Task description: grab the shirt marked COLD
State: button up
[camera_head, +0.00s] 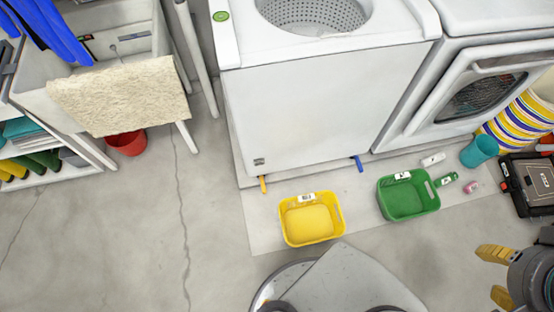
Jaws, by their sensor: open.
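No shirt with a readable COLD mark shows in the head view. A yellow basket (338,222) and a green basket (407,215) stand on the floor mat in front of the washer. Each has a small white label on its back rim, too small to read. The yellow basket looks empty or holds something of its own colour; I cannot tell. Blue cloth (50,30) hangs at the top left, and I cannot tell whether it is a shirt. My gripper (487,273) is at the lower right, its yellow fingers open and apart, with nothing between them, right of the green basket.
A white top-loading washer (310,115) stands behind the baskets, with a front-loading machine (470,95) to its right. Small bottles (446,180), a teal cup (479,151) and a black case (530,183) lie at right. A sink with a beige towel (120,95) is left. Floor at lower left is clear.

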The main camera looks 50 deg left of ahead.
aim_at(451, 175)
jog(key=k+u, duration=0.1)
jog(key=u, duration=1.4)
jog(key=i+l+z, duration=0.25)
jog(key=l, duration=0.2)
jog(key=l+z, duration=0.25)
jog(key=l, duration=0.15)
jog(key=i+l+z, duration=0.25)
jog(key=l, duration=0.15)
jog(key=i+l+z, duration=0.25)
jog(key=k+l, duration=0.05)
jog(key=l, duration=0.05)
